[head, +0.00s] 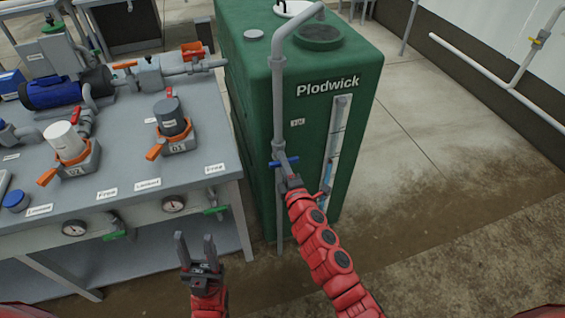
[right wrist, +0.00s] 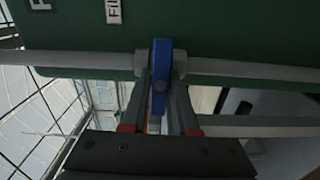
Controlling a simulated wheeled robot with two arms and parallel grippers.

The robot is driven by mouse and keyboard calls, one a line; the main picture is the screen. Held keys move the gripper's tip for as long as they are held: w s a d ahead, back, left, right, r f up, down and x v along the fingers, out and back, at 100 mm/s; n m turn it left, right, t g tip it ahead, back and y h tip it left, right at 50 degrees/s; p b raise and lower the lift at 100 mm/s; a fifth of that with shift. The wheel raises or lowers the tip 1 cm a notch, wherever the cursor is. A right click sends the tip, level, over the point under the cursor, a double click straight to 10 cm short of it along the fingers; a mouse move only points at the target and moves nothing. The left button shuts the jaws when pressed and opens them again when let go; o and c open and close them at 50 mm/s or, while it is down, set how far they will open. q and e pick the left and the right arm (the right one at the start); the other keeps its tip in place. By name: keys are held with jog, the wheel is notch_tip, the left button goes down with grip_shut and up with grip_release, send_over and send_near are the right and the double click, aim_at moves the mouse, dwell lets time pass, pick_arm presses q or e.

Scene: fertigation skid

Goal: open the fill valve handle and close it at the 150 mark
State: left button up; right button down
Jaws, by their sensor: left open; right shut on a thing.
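The blue fill valve handle (head: 276,164) sits on the grey vertical pipe (head: 279,110) in front of the green Plodwick tank (head: 255,130). It lies crosswise to the pipe. My right gripper (head: 287,172) is at the valve. In the right wrist view its fingers are shut around the blue handle (right wrist: 161,65). The level gauge (head: 333,145) is a clear strip on the tank with blue liquid in its lower part; its marks are too small to read. My left gripper (head: 195,238) is open and empty, pointing up in front of the bench.
The grey bench (head: 120,190) at left holds a blue pump (head: 55,90), two orange-collared filter housings and pipework. Green-handled valves and gauges (head: 173,204) line its front. A small red-handled valve (head: 321,196) sits below the level gauge. The floor at right is clear.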

jog(key=shift+f, duration=0.1)
jog(key=c, duration=0.8)
grip_release()
jog(key=shift+o, duration=0.2)
jog(key=b+v, duration=0.2)
jog(key=v, duration=1.5)
jog(key=shift+s, duration=0.2)
